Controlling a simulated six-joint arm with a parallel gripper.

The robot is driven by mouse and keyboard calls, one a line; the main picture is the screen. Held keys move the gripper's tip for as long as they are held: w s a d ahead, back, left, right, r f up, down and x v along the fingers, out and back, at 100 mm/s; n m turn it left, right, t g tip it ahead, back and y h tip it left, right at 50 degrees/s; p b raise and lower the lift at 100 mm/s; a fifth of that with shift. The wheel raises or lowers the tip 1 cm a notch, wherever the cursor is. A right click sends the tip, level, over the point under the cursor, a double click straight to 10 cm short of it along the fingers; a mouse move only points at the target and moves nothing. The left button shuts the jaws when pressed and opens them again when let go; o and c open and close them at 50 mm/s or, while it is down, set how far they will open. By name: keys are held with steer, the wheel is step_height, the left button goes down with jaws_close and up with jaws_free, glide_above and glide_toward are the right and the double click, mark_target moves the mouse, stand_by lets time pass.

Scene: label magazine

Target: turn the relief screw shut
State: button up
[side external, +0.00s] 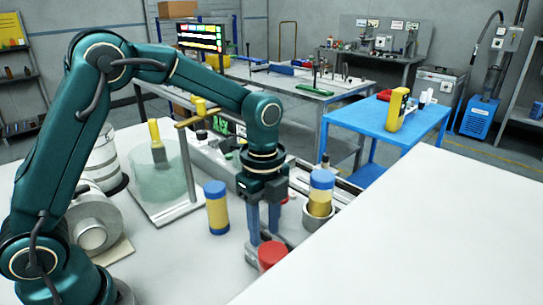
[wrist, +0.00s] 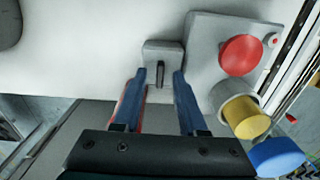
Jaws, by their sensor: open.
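In the wrist view, a small grey block (wrist: 162,53) carries a thin dark upright bar (wrist: 160,74), which looks like the relief screw's handle. The bar lies in the gap between my fingers, with clear space on both sides. My gripper (wrist: 161,77) is open, its two blue fingers spread and nothing held. In the side view, my gripper (side external: 263,237) points down, low over the bench beside a red knob (side external: 272,255). I cannot make out the block or bar there. Whether the fingertips are level with the bar is unclear.
A large red button (wrist: 241,55) on a grey plate is right of the block. Beside it, a grey cup (side external: 318,218) holds a blue-and-yellow cylinder (side external: 321,181). Another such cylinder (side external: 217,213) stands left of my gripper, near a glass vessel (side external: 158,178). The white front surface is clear.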

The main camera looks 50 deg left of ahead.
mark_target(264, 233)
steer(key=shift+r, duration=0.1)
steer(key=shift+r, duration=2.5)
